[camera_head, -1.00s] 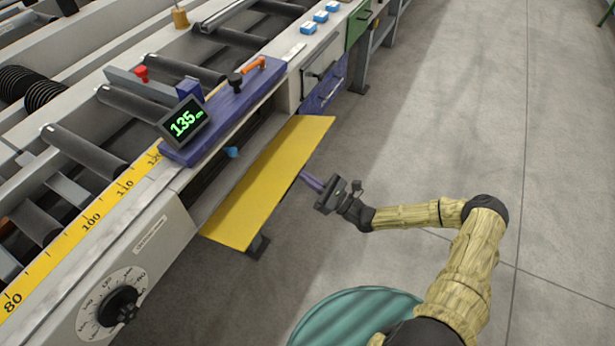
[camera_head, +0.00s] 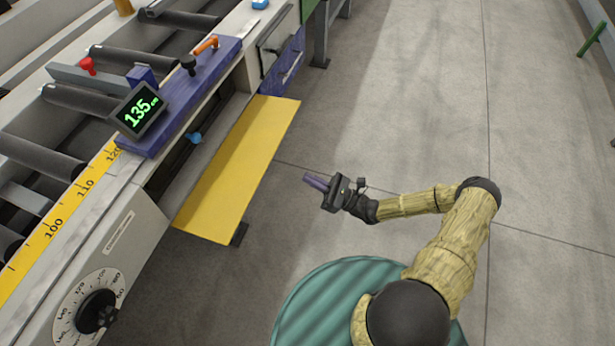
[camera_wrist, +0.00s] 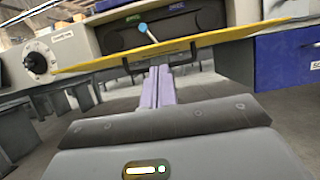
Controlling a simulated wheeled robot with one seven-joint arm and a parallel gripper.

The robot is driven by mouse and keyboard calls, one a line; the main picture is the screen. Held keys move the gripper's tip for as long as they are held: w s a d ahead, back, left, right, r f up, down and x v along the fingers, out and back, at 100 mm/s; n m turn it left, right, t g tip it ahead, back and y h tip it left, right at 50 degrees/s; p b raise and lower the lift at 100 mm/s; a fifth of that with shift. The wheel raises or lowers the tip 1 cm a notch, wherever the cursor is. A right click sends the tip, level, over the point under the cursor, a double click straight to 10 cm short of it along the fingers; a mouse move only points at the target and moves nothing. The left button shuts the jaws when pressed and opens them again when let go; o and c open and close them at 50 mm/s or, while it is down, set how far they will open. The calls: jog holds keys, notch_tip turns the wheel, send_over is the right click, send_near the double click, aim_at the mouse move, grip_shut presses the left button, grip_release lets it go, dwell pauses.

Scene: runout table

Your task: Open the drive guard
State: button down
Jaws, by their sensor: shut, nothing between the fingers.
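The drive guard is a yellow panel (camera_head: 237,172) on the side of the runout table. It is swung down and outward, and a dark recess with a blue knob (camera_head: 195,138) shows behind it. In the wrist view the guard (camera_wrist: 200,46) is seen edge-on across the upper part, with the blue knob (camera_wrist: 143,28) above it. My gripper (camera_head: 315,182) has purple fingers, which are together and empty. It is to the right of the guard, with clear floor between them in the head view. The fingers (camera_wrist: 158,72) point toward the guard in the wrist view.
A display reading 135 (camera_head: 139,109) and a purple plate (camera_head: 190,90) with an orange lever (camera_head: 206,46) are on the table top. A dial (camera_head: 96,312) is at lower left. A blue drawer (camera_head: 283,70) is beyond the guard. The floor (camera_head: 400,110) to the right is free.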

dwell(0.4)
jog(key=s+d+r+n+g+h, duration=0.2)
jog(key=s+r+n+g+h, duration=0.1)
jog(key=s+n+g+h, duration=0.4)
jog(key=s+d+r+n+g+h, duration=0.1)
jog(key=s+r+n+g+h, duration=0.2)
jog(key=s+n+g+h, duration=0.45)
jog(key=d+r+n+t+h+p, duration=0.2)
jog(key=r+p, duration=0.6)
jog(key=r, duration=0.5)
jog(key=d+r+n+t+h+p, duration=0.2)
jog(key=r+p, duration=0.6)
jog(key=r, duration=0.6)
jog(key=d+r+n+t+h+p, duration=0.2)
jog(key=r+n+t+p, duration=0.2)
jog(key=r+p, duration=0.4)
notch_tip(320, 180, up, 6)
jog(key=shift+w+d+r+p, duration=0.15)
jog(key=shift+w+d+p, duration=0.1)
jog(key=shift+p, duration=0.1)
